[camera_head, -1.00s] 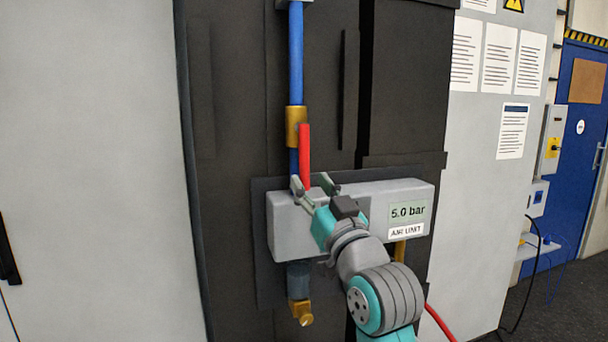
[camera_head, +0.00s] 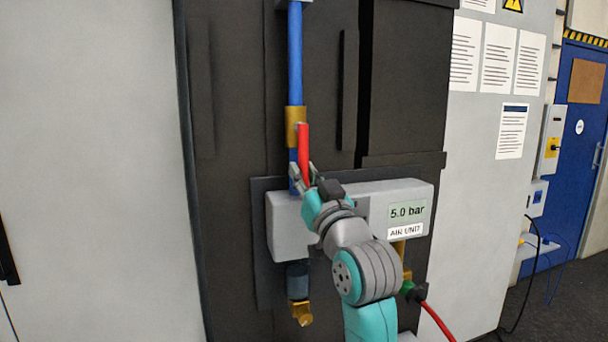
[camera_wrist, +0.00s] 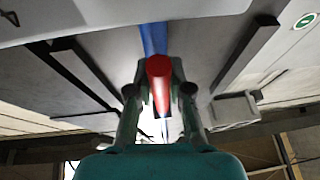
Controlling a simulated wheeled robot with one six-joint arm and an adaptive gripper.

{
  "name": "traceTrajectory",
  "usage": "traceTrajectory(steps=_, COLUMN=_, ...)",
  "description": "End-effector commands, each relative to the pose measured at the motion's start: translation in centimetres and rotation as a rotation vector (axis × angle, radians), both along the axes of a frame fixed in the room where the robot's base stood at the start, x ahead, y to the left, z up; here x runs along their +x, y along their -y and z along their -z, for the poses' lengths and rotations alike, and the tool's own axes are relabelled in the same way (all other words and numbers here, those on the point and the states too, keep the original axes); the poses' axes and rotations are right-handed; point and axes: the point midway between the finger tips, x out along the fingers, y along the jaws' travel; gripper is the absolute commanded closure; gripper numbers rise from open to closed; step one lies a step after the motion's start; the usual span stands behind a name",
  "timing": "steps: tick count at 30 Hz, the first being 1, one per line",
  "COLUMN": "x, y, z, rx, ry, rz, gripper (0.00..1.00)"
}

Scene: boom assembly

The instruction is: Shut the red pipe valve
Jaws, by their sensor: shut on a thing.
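The red valve handle (camera_head: 303,150) hangs straight down from the brass valve body (camera_head: 295,125) on the vertical blue pipe (camera_head: 295,55), in line with the pipe. My gripper (camera_head: 303,178) is at the handle's lower end, with a finger on each side, and is shut on it. In the wrist view the red handle (camera_wrist: 159,75) shows end-on between the two fingers of my gripper (camera_wrist: 160,92), in front of the blue pipe (camera_wrist: 154,38). The exact contact of the fingertips is hard to see.
The grey air unit (camera_head: 288,228), with a 5.0 bar display (camera_head: 407,211), sits just below my gripper. A brass fitting (camera_head: 301,312) hangs beneath it. A red hose (camera_head: 437,320) leaves at the lower right. Dark panels flank the pipe.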

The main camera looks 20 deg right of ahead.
Motion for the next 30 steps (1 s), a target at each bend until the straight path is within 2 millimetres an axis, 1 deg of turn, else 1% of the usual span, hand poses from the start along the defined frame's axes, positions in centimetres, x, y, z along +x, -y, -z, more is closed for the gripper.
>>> traceTrajectory(steps=8, x=0.0, y=0.3, z=0.0, rx=-0.021, ry=0.0, rz=0.001, gripper=1.0)
traceTrajectory(steps=14, x=0.0, y=1.1, z=0.0, rx=-0.106, ry=-0.001, rz=0.002, gripper=1.0)
traceTrajectory(steps=23, x=0.0, y=3.2, z=-0.6, rx=-0.354, ry=0.0, rz=0.004, gripper=1.0)
traceTrajectory(steps=30, x=0.0, y=4.9, z=-1.5, rx=-0.583, ry=0.0, rz=0.002, gripper=1.0)
